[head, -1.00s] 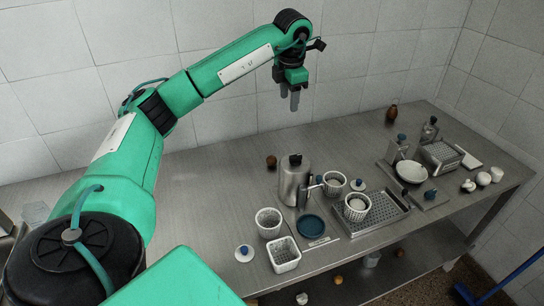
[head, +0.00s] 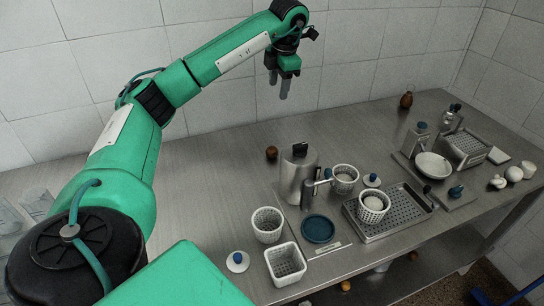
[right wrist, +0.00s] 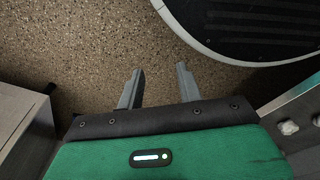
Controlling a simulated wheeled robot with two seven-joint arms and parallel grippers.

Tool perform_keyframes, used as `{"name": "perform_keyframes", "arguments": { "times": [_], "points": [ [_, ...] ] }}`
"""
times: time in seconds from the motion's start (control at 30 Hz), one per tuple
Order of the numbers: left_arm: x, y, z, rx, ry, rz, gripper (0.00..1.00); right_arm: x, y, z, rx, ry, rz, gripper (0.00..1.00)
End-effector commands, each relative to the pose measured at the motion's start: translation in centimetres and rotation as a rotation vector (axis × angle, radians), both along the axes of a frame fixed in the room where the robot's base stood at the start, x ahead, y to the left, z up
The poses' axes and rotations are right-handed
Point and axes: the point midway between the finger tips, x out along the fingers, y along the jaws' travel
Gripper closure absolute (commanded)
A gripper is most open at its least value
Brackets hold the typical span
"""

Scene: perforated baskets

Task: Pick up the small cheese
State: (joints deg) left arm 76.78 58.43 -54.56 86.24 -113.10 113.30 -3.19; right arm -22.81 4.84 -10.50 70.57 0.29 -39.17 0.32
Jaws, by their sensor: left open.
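Two perforated white baskets each hold a whitish round cheese. One cheese (head: 373,203) is in the basket (head: 374,213) on the drain tray; the other (head: 345,177) is in the basket (head: 345,186) behind it. I cannot tell which is the small cheese; small white balls (head: 514,174) also lie at the table's right end. My left gripper (head: 279,88) is open and empty, pointing down, high above the table before the wall, up and left of the baskets. My right gripper (right wrist: 159,70) is open and empty over the speckled floor in the right wrist view.
An empty round basket (head: 267,225) and square basket (head: 286,264) stand at the table's front left. A steel jug (head: 298,178) stands behind a blue dish (head: 318,229). A white bowl (head: 433,166) sits at the right. The steel table's (head: 210,180) left part is clear.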

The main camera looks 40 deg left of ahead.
Motion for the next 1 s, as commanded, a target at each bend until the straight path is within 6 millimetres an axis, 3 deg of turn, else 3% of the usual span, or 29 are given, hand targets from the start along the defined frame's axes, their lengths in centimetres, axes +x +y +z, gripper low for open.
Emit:
{"name": "perform_keyframes", "arguments": {
  "times": [0.03, 0.1, 0.33, 0.6, 0.77, 1.0],
  "points": [
    [0.0, 0.0, -2.5, 0.000, 0.000, 0.000, 0.51, 1.3, 0.3, -0.7, 0.004, -0.013, -0.003, 0.64],
    [0.0, 0.0, -4.4, 0.000, 0.000, 0.000, 0.51, 2.8, 0.8, 0.1, 0.009, -0.020, -0.005, 0.64],
    [0.0, 0.0, -9.5, 0.000, 0.000, 0.000, 0.51, 6.2, 1.6, 4.4, 0.020, -0.043, -0.015, 0.64],
    [0.0, 0.0, -11.8, 0.000, 0.000, 0.000, 0.51, 7.2, 1.9, 8.0, 0.026, -0.054, -0.020, 0.64],
    [0.1, 0.4, -13.6, 0.000, 0.003, 0.001, 0.51, 7.2, 1.9, 8.6, 0.027, -0.055, -0.020, 0.64],
    [0.4, 1.4, -18.1, -0.001, 0.003, 0.001, 0.51, 7.3, 1.9, 9.0, 0.027, -0.060, -0.020, 0.64]
  ]
}}
